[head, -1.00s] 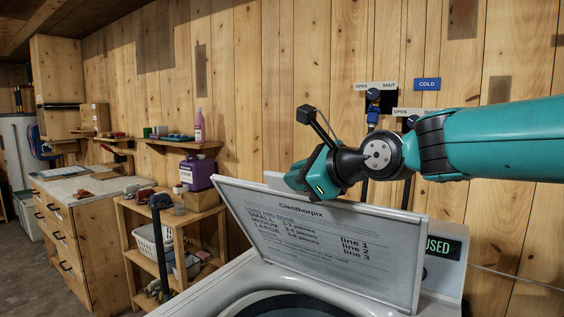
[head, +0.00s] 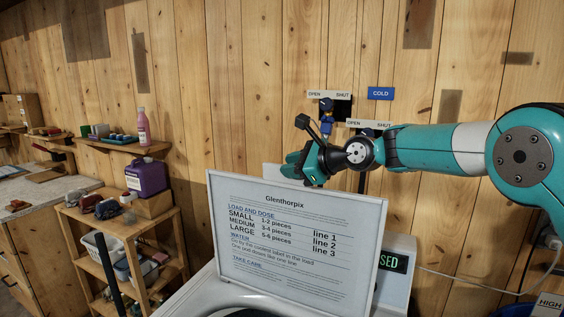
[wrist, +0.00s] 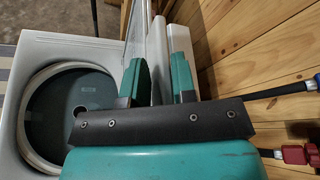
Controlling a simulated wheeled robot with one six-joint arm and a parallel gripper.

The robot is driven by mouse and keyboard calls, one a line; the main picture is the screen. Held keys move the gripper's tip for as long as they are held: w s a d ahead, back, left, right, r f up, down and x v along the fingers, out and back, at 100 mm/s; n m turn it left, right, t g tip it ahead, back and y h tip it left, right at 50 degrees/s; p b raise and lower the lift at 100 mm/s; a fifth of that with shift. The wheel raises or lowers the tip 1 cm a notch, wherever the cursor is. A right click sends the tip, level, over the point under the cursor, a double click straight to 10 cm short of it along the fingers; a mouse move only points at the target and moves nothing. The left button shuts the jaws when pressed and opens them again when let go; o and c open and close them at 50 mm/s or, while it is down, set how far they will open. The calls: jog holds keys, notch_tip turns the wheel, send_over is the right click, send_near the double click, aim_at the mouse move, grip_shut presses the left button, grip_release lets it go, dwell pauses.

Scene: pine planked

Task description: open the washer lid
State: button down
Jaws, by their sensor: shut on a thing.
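The washer lid (head: 295,285) stands raised, its white inner face with the printed "Glenthorpix" load and dose label turned toward me in the head view. My gripper (head: 306,172) is at the lid's top edge. In the wrist view my gripper (wrist: 160,85) has its two teal fingers on either side of a pale panel edge (wrist: 157,55), which looks like the lid, and is shut on it. The washer's round drum opening (wrist: 75,115) is uncovered in the wrist view. The fingertips' exact contact is partly hidden.
The washer's back panel with a lit display (head: 392,261) stands behind the lid. Valves (head: 326,110) with OPEN and SHUT signs are on the plank wall. A shelf unit (head: 110,235) with a purple jug (head: 146,177) stands left. A pale cable hangs at right.

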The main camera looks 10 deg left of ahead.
jog(key=shift+w+d+f, duration=0.25)
jog(key=shift+w+f, duration=0.15)
jog(key=shift+w, duration=0.15)
jog(key=c, duration=1.1)
grip_release()
jog(key=shift+a+r, duration=0.1)
jog(key=shift+a, duration=0.05)
jog(key=b+v, duration=0.6)
jog(key=v, duration=1.1)
jog(key=shift+s+r+b, duration=0.1)
jog(key=shift+s+b, duration=0.1)
jog(key=shift+b, duration=0.15)
